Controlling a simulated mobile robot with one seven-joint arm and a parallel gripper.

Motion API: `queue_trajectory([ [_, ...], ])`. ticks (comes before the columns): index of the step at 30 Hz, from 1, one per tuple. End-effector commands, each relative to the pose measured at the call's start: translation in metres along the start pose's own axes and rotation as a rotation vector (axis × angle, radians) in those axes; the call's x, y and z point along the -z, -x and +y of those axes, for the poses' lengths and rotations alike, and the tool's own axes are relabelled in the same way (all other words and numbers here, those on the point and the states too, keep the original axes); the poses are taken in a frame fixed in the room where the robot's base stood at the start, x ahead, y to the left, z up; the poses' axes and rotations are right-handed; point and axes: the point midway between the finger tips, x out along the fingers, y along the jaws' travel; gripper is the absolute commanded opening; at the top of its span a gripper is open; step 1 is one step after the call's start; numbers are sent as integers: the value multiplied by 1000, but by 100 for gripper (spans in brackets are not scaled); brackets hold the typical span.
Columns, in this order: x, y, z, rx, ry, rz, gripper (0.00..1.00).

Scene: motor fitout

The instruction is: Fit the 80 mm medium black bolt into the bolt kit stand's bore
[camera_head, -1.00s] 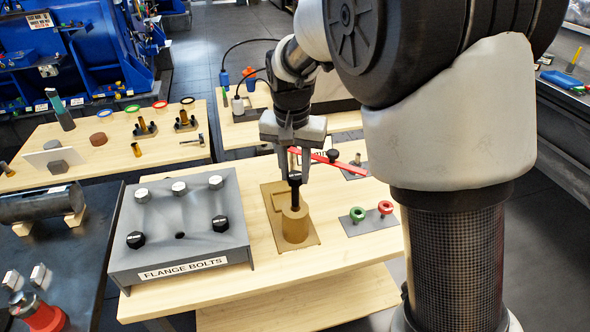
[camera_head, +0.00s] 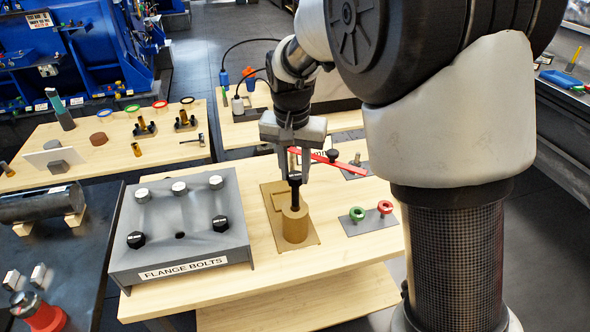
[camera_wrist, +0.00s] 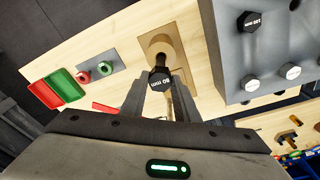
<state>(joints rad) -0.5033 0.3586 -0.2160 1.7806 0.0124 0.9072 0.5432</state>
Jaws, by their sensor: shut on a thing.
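My gripper (camera_head: 293,178) is shut on the black bolt (camera_head: 295,190), just below its fingertips in the head view. The bolt is upright, with its hex head at the top, and the wrist view shows the head (camera_wrist: 159,80) with an "80 MM" label between the fingers. Below is the brown cylindrical bolt kit stand (camera_head: 295,228) on a flat brown plate; it also shows in the wrist view (camera_wrist: 158,42). The shank's lower end meets the stand's top in the head view. The bore is hidden, so I cannot tell whether the tip is inside it.
A grey block marked "FLANGE BOLTS" (camera_head: 150,258) stands left of the stand, holding silver and black bolts and one empty hole (camera_head: 180,236). Green and red rings (camera_head: 357,214) sit on a grey plate at right. A red bar (camera_head: 325,160) lies behind the gripper.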

Motion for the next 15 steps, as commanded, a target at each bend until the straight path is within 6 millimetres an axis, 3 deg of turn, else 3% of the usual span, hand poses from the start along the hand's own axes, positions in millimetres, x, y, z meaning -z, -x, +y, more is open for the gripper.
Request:
queue_trajectory([
  [15,0,-6,0,1,0,1,0],
])
